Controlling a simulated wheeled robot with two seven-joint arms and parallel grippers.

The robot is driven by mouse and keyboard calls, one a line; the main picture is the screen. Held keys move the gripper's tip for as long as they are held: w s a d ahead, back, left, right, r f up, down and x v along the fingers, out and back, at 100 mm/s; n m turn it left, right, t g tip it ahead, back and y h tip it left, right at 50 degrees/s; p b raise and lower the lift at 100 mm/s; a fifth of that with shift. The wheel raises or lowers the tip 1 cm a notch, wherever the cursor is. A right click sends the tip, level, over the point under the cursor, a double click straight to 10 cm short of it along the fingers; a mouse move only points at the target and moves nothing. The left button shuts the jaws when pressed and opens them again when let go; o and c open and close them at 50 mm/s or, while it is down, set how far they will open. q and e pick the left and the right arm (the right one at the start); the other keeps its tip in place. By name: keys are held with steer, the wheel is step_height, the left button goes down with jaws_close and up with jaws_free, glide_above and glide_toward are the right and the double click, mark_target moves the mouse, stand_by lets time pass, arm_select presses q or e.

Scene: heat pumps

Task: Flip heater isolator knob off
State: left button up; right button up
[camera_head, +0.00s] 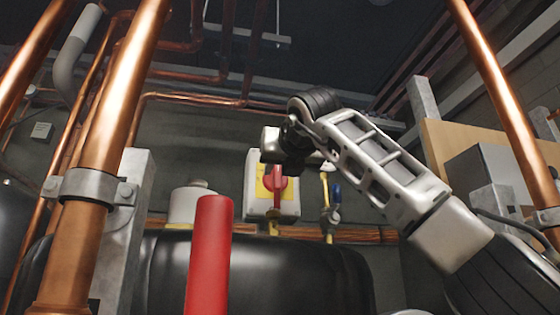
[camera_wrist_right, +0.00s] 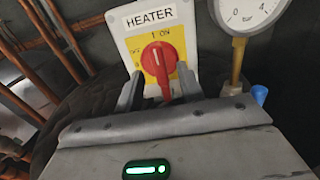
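The heater isolator is a pale box (camera_head: 254,198) on the back wall with a yellow plate and a red knob (camera_head: 276,183). In the right wrist view the red knob (camera_wrist_right: 158,57) sits below a "HEATER" label (camera_wrist_right: 151,16), its grip roughly upright, toward the "I ON" mark; "OFF" is at left. My right gripper (camera_head: 271,148) is just above and in front of the knob in the head view. In the wrist view its two fingers (camera_wrist_right: 160,76) are apart, one on each side of the knob's lower part; I cannot tell whether they touch it. My left gripper is not in view.
A pressure gauge (camera_wrist_right: 246,12) is right of the isolator. A dark tank (camera_head: 285,275) lies below it. A thick copper pipe (camera_head: 125,90) and a red cylinder (camera_head: 210,255) stand in the foreground. A blue-handled valve (camera_head: 335,194) is beside the box.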

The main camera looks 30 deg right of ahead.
steer(key=shift+x, duration=1)
jaws_close()
